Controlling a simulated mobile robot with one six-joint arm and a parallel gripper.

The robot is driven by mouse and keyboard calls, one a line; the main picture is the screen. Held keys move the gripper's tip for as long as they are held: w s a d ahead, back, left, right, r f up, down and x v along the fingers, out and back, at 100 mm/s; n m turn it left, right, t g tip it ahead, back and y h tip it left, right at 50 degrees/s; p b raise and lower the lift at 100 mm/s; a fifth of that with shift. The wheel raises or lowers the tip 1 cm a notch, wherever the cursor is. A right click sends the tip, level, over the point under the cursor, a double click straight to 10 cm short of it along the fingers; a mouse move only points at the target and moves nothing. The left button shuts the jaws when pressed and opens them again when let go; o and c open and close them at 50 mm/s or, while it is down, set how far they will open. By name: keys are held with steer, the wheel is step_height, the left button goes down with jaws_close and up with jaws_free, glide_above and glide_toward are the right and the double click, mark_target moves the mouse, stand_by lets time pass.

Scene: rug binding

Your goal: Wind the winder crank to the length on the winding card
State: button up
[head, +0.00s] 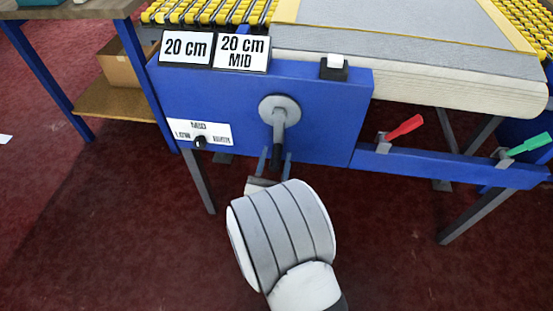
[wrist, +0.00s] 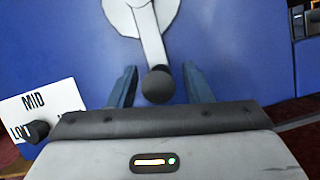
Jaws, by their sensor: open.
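The winder crank (head: 279,125) is a grey disc with an arm hanging down, on the blue front panel of the machine. In the wrist view its pale arm (wrist: 151,40) ends in a dark round knob (wrist: 158,85). My gripper (wrist: 159,84) is open, with one finger on each side of the knob; I cannot tell whether either touches it. In the head view my gripper (head: 274,162) is at the crank's lower end, partly hidden by my wrist. One card (head: 186,48) reads "20 cm". The card beside it (head: 242,53) reads "20 cm MID".
A small selector knob (head: 200,142) sits on a plate marked LOW, MID and a partly unclear third word. A red-handled clamp (head: 404,127) and a green-handled clamp (head: 528,145) are on the rail at right. Grey rug material (head: 400,50) lies on the machine's top. A wooden-topped bench stands at left.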

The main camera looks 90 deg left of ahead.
steer(key=shift+a+r, duration=0.1)
steer(key=shift+a, duration=0.05)
steer(key=shift+c, duration=0.3)
steer(key=shift+w, duration=0.1)
jaws_close()
